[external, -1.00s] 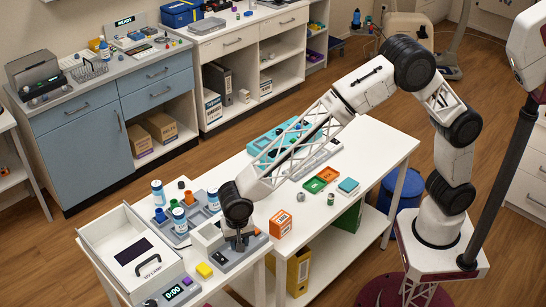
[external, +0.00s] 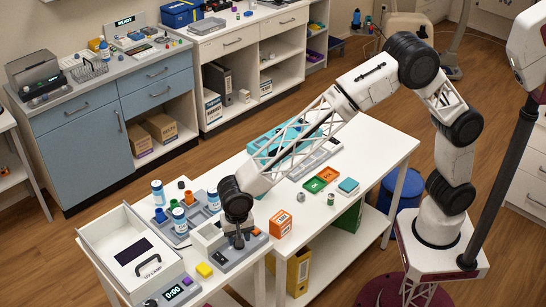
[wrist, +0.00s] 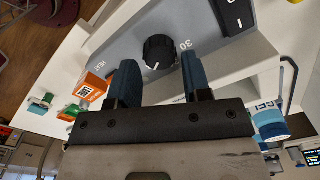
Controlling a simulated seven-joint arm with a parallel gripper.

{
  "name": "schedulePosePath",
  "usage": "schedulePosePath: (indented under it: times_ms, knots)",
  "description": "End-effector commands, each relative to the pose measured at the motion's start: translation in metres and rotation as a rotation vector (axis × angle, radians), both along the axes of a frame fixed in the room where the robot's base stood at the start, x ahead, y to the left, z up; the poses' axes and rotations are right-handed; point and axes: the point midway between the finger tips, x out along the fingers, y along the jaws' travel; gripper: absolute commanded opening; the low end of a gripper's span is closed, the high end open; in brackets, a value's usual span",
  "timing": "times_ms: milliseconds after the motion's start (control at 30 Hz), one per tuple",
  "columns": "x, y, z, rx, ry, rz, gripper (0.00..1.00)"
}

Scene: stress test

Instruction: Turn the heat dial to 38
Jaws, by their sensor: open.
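The heat dial (wrist: 159,50) is a round black knob with a white pointer mark on a grey panel (wrist: 120,38). In the wrist view its mark points toward the bottom of the picture. Printed markings "HEAT" and "30" show on the panel around it. My gripper (wrist: 159,64) is open, with one dark blue finger on each side of the dial in the picture. I cannot tell whether either finger touches it. In the external view my gripper (external: 239,240) points down over the grey device (external: 228,260), and the dial is hidden there.
A black rocker switch (wrist: 236,14) sits beside the dial on the panel. A white lidded UV lamp box (external: 130,255) and several bottles stand to the left.

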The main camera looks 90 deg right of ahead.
Motion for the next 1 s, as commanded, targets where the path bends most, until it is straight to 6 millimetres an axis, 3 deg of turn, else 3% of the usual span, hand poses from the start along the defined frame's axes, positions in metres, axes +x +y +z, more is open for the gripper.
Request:
schedulePosePath:
  times_ms: [433,1000]
  knots:
    - [0.000,0.000,0.052,0.000,-0.001,0.000,0.45]
    - [-0.002,-0.002,0.059,0.000,-0.001,0.004,0.45]
